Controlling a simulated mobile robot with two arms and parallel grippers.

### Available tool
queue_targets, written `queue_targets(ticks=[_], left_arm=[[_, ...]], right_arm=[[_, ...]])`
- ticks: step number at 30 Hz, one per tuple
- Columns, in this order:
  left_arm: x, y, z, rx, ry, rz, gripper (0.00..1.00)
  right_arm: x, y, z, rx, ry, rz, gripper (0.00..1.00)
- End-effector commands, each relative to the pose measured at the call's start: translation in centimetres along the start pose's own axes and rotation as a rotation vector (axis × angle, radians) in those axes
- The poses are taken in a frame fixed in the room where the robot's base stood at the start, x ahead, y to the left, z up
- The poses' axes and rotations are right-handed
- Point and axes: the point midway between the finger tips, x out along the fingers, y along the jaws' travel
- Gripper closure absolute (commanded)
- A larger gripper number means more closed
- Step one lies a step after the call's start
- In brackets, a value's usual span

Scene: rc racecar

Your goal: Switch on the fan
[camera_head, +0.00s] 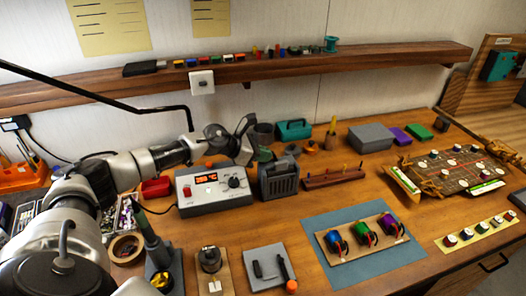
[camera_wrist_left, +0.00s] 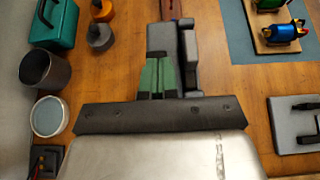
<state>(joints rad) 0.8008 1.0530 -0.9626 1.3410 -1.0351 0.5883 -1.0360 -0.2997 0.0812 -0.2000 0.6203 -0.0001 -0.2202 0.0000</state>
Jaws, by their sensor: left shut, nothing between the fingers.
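The fan appears to be the dark grey slatted box (camera_head: 279,182) standing on the bench in the middle of the head view. In the left wrist view the fan (camera_wrist_left: 188,55) shows from above, partly hidden behind my fingers. My left gripper (camera_head: 263,154) is just behind and above the fan's upper left side in the head view. Its green-padded fingers (camera_wrist_left: 158,78) are shut and empty, pointing at the fan. I cannot tell whether they touch it. The fan's switch is not clearly visible. My right gripper is not in view.
A soldering station (camera_head: 213,188) with a lit display stands left of the fan. A wooden rack (camera_head: 332,178) stands to its right. A dark cup (camera_wrist_left: 44,71) and a teal box (camera_wrist_left: 53,24) are near my gripper. Bare bench lies in front of the fan.

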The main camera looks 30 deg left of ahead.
Motion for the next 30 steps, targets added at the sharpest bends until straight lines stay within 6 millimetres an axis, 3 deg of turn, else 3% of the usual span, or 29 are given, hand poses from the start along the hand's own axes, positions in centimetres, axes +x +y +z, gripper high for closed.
queue_targets(ticks=[9, 22, 30], left_arm=[[0.1, -0.1, 1.2, -0.003, 0.109, -0.001, 1.0], [1.5, 0.0, 2.5, 0.0, 0.105, -0.001, 1.0], [1.3, 0.0, 2.7, -0.001, 0.106, 0.0, 1.0]], right_arm=[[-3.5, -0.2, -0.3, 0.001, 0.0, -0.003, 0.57], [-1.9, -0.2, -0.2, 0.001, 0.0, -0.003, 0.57], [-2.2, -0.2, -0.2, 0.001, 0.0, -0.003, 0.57]])
